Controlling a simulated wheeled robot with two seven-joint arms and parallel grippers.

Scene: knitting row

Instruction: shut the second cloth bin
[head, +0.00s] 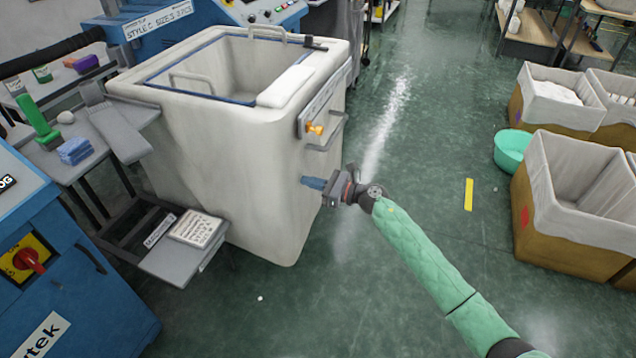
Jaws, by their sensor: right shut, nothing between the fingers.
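A large off-white bin (220,140) stands at the centre left, with an open, blue-edged top and thin metal handles. An orange knob (315,129) and a grey handle (330,138) sit on its right side. My right gripper (308,182) is shut and empty, with its blue fingertips at the bin's right side, below the handle. I cannot tell whether they touch it. Brown bins with pale cloth liners, one nearer (525,215) and others behind (515,105), stand open at the right. No label shows which bin is the second. My left gripper is not in view.
A green basin (510,150) stands on the floor beside the cloth-lined bins. A low grey shelf (170,262) and blue machine (70,290) are at the left. Green floor lies open between the large bin and the lined bins, with a yellow strip (468,194).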

